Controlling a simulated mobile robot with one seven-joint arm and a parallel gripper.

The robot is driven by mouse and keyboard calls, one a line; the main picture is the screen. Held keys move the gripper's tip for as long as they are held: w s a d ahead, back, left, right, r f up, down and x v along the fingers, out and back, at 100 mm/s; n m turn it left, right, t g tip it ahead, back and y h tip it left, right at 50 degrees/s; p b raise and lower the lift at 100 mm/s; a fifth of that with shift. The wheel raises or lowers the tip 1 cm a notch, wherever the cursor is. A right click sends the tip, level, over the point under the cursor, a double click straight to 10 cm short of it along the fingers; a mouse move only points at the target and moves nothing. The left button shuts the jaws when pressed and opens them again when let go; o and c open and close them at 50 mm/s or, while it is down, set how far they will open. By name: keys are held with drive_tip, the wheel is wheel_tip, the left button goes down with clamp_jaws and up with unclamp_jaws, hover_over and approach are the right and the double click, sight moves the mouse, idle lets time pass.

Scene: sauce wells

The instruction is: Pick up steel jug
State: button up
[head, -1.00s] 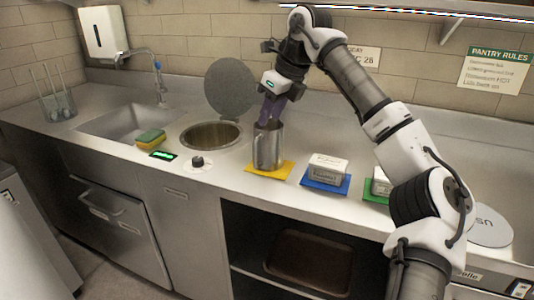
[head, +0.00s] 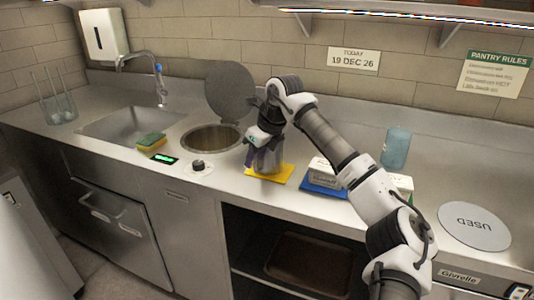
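The steel jug (head: 268,162) stands upright on a yellow mat (head: 284,174) on the steel counter, right of the round well. My gripper (head: 261,152) is down at the jug, its body in front of the jug's upper part. A purple finger shows at the jug's left side. The other finger is hard to make out. The jug's rim is mostly hidden by my gripper, and I cannot tell whether the fingers press on it.
The open round well (head: 211,138) with its raised lid (head: 230,92) is close on the left. A blue mat (head: 323,188) with a white tub (head: 322,170) lies to the right, partly behind my arm. A bluish container (head: 396,147) stands further back. A sponge (head: 151,140) lies near the sink.

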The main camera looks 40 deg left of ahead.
drive_tip(key=shift+f, duration=0.15)
clamp_jaws()
drive_tip(key=shift+a, duration=0.1)
idle(0.4)
